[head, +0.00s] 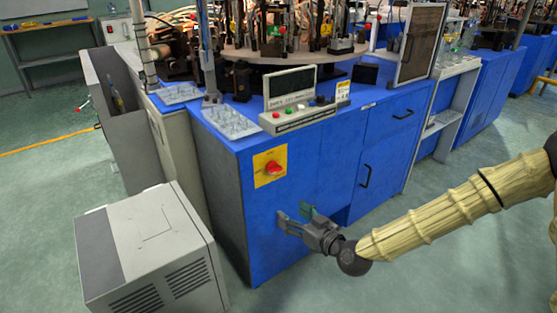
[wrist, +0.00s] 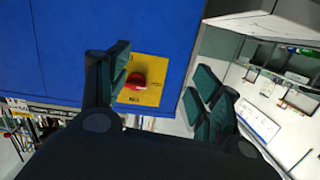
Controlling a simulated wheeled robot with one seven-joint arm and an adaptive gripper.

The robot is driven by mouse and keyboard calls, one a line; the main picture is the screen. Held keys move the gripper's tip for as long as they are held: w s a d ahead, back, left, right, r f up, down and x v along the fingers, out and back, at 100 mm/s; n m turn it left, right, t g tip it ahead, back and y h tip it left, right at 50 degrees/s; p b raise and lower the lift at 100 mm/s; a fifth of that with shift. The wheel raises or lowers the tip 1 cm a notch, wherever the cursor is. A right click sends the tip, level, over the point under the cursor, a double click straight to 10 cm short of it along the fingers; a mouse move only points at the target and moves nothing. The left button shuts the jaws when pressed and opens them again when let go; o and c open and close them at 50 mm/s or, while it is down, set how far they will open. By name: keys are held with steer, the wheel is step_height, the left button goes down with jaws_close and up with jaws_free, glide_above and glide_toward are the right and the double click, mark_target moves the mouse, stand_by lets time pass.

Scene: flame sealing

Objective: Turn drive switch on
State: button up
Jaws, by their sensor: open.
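A red switch knob (head: 271,168) sits on a yellow plate (head: 261,180) on the front of the blue cabinet (head: 240,215). In the wrist view the red knob (wrist: 135,82) and yellow plate (wrist: 150,65) lie between my fingers, nearer the left finger. The plate's lettering is too small to read. My gripper (head: 295,214) is open and empty, below and right of the knob in the head view, in front of the blue cabinet face. The knob is in plain sight, and my fingers appear apart from it.
A control box (head: 297,115) with buttons and a dark screen stands on the cabinet top. A grey-white box unit (head: 150,245) stands on the floor at left, with a narrow floor gap beside the cabinet. Cabinet door handles (head: 365,176) protrude at right. Green floor (head: 400,255) is open at the front right.

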steer(key=t, duration=0.2)
glide_toward(277, 171)
steer(key=d, duration=0.1)
steer(key=shift+n+y, duration=0.3)
steer(key=shift+n, duration=0.1)
steer(key=x, duration=1)
steer(key=shift+a+f, duration=0.1)
steer(key=shift+a, duration=0.1)
steer(key=shift+c, duration=0.3)
steer(key=c, duration=1)
